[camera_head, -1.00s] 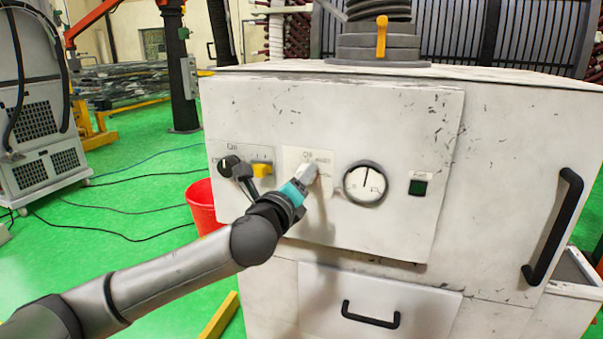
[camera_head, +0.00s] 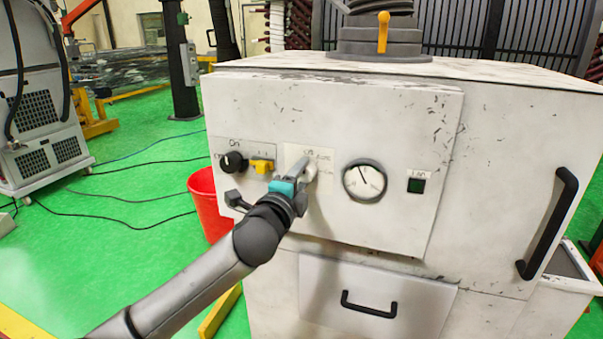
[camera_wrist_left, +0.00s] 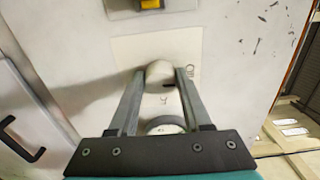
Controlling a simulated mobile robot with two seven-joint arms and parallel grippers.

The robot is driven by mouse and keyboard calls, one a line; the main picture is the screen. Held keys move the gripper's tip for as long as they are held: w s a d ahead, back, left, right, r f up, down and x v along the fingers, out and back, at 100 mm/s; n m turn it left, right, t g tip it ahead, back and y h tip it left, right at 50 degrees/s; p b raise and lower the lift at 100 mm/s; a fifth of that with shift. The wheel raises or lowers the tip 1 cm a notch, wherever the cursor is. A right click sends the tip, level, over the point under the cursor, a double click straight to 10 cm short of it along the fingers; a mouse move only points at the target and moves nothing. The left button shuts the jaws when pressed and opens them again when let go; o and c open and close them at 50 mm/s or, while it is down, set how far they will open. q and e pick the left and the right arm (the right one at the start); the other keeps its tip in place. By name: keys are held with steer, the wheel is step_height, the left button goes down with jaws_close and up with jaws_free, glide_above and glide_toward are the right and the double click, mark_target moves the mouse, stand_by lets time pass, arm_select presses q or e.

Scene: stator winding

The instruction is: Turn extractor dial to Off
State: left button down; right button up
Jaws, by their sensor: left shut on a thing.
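The extractor dial (camera_head: 312,172) is a pale, rounded knob on a cream label plate (camera_head: 319,149) on the white cabinet's front panel. My left gripper (camera_head: 301,170) reaches it from the lower left and covers much of it. In the left wrist view the knob (camera_wrist_left: 160,75) sits between the two grey fingers (camera_wrist_left: 162,85), which are shut on it. An "Off" marking shows on the plate, right of the knob in that view. The dial's pointer cannot be made out. My right gripper is not in view.
A black knob (camera_head: 233,163) and a yellow switch (camera_head: 263,166) lie left of the dial. A drawer handle (camera_head: 369,305) is below. A red bucket (camera_head: 209,205) stands beside the cabinet.

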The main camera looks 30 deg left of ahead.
arm_select(q)
steer(key=shift+n, duration=0.3)
steer(key=shift+c, duration=1.7)
jaws_free()
steer(key=p+v, duration=0.3)
steer(key=v, duration=1.2)
steer(key=shift+s+d, duration=0.1)
steer(key=shift+d, duration=0.05)
